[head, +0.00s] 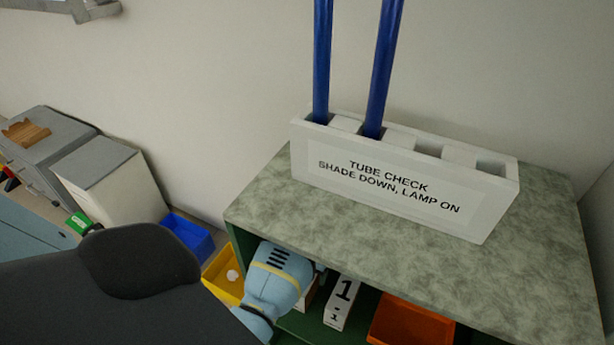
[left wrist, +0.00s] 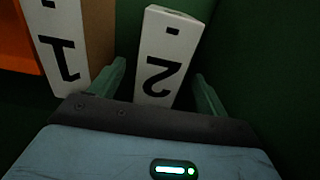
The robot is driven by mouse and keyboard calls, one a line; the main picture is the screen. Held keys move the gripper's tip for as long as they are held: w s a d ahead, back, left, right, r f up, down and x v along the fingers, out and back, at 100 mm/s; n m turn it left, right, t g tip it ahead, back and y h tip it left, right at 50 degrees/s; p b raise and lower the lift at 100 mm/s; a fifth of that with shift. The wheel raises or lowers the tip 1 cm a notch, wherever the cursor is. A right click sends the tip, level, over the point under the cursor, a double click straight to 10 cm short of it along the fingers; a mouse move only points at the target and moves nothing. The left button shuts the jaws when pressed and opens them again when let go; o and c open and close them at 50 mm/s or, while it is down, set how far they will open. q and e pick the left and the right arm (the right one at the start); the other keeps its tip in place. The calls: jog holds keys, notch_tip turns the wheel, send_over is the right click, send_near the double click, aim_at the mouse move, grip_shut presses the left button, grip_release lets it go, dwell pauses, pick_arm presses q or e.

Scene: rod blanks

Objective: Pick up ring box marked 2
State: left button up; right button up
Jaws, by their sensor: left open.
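The white ring box marked 2 (left wrist: 165,55) stands in the left wrist view, its number upside down in that picture. My left gripper (left wrist: 159,72) is open, with one green finger on each side of this box. I cannot tell whether the fingers touch it. In the head view my blue left wrist (head: 275,280) reaches into the green shelf under the stone-look top, and its fingers are hidden. A white box marked 1 (head: 343,300) stands to its right; it also shows in the left wrist view (left wrist: 58,45). My right gripper is not in view.
An orange bin (head: 410,322) is right of box 1. The shelf top (head: 270,215) carries a white tube rack (head: 400,190) with two blue tubes. Yellow (head: 220,275) and blue (head: 188,238) bins stand left of the shelf.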

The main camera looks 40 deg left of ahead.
pick_arm(q)
jog(key=shift+f, duration=0.85)
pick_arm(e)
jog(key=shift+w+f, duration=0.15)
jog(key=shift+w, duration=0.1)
pick_arm(q)
jog(key=c, duration=1.2)
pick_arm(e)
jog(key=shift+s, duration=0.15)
pick_arm(q)
jog(key=shift+r, duration=0.15)
